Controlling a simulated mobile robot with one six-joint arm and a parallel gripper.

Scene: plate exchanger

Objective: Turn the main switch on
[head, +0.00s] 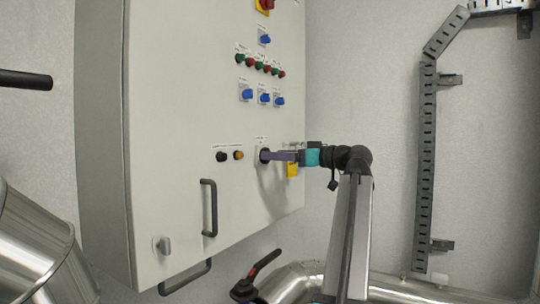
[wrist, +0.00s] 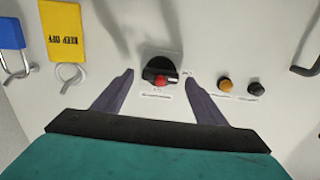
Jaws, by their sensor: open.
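A black rotary switch with a red part (wrist: 160,72) is on the grey cabinet door (head: 190,110), with a small unreadable label beside it. In the wrist view it lies between the two purple fingertips of my gripper (wrist: 161,77). The fingers are open, one on each side; I cannot tell if they touch it. A red-and-yellow rotary switch (head: 265,5) is at the top edge. I cannot read which is labelled main.
A yellow "KEEP OFF" tag (wrist: 62,32) and a blue padlock (wrist: 11,36) hang near the switch. Orange (wrist: 225,85) and black (wrist: 254,88) buttons sit on the other side. A dark door handle (head: 209,208) and steel pipes (head: 35,245) are lower down.

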